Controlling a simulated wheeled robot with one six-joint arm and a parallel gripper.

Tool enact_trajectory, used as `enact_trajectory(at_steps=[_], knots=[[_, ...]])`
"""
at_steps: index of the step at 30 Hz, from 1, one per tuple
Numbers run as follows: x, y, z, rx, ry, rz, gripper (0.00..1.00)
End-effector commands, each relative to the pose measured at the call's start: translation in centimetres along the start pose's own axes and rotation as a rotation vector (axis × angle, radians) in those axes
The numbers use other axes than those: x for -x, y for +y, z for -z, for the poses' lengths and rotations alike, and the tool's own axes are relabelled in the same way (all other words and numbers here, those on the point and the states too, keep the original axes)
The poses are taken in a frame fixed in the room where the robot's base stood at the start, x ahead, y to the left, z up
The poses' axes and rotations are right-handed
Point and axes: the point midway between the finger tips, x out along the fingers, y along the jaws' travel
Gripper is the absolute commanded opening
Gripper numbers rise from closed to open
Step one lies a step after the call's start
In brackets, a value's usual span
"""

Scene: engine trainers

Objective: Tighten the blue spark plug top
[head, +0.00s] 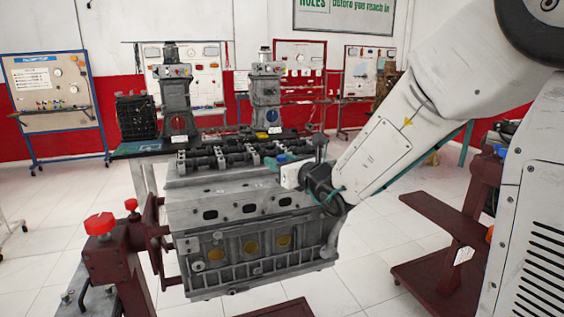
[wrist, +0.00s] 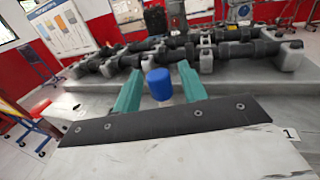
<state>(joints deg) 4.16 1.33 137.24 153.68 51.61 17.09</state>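The blue spark plug top (wrist: 159,84) is a short upright cylinder on a paler stem, standing on the grey engine block. In the wrist view it appears between the two teal fingers of my gripper (wrist: 160,70), with a narrow gap on each side. The fingers are open, and I cannot tell how far in depth they reach around it. In the head view, my gripper (head: 287,160) is at the right end of the engine's top (head: 225,187), where a small patch of blue shows among the fingers.
Black shafts with grey bearing blocks (head: 232,157) run along the engine's top, just beyond the plug top. The engine hangs on a dark red stand (head: 118,262) with red knobs. Other engine trainers (head: 177,100) and display boards stand behind. White tiled floor is open at left.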

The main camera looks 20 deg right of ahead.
Motion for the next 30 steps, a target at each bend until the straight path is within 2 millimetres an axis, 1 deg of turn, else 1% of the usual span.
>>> enact_trajectory(at_steps=[4,7,15,19,23,30], knots=[[0.1,0.0,0.0,0.0,0.0,0.0,0.42],[1.0,0.0,0.0,0.001,0.0,0.0,0.42],[5.5,-0.1,-0.1,0.001,-0.002,0.002,0.42],[7.0,-0.1,-0.1,0.0,0.0,0.001,0.42],[7.7,-0.1,0.0,0.001,0.002,-0.001,0.42],[7.7,-0.1,0.0,0.0,0.002,-0.002,0.43]])
